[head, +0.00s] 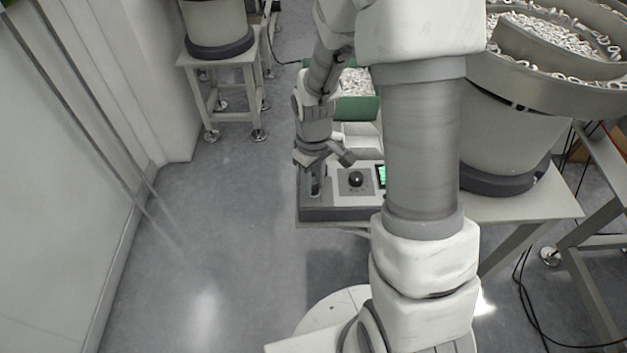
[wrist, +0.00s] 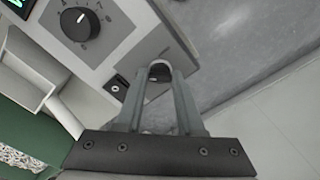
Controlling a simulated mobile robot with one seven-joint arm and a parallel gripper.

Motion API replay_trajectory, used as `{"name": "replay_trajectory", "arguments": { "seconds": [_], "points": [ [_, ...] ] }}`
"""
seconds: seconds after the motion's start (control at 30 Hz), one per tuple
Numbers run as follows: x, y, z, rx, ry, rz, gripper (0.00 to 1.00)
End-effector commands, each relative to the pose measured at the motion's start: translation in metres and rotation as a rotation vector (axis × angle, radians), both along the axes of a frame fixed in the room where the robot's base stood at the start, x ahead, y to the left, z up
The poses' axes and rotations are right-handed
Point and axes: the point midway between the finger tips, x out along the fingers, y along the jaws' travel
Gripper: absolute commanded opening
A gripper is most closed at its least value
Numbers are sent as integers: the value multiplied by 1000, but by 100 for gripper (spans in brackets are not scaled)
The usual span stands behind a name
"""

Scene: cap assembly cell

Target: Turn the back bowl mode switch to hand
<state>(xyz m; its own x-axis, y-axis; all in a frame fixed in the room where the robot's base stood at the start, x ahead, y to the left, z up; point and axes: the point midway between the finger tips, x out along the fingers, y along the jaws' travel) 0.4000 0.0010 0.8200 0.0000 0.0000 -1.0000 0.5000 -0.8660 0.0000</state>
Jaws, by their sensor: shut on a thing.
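A grey control box (head: 345,212) stands on the bench below the bowl feeder; its panel (wrist: 105,55) fills the upper left of the wrist view. My gripper (head: 316,192) points down at the left end of this box. In the wrist view my gripper's two fingers (wrist: 160,74) close on a small dark, rounded switch knob (wrist: 160,69) near the panel's edge. It appears to be the mode switch; the fingers hide most of it, and its setting cannot be read. A small black switch or socket (wrist: 117,86) sits beside the fingers.
A black dial (head: 356,180) and a green-lit screen (head: 381,175) are on the same panel. The large bowl feeder (head: 515,125) with white parts stands right, a green bin (head: 358,105) behind. Another bowl (head: 217,25) stands on a far-left stand. Open floor (head: 210,260) lies left.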

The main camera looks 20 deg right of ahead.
Motion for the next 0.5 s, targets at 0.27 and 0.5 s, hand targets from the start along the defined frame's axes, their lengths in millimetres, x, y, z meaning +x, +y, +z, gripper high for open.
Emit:
{"name": "replay_trajectory", "arguments": {
  "seconds": [0.27, 0.5],
  "points": [
    [0, 0, 0, 0, 0, -7, 0],
    [0, 0, 0, 0, 0, -84, 0]
  ]
}}
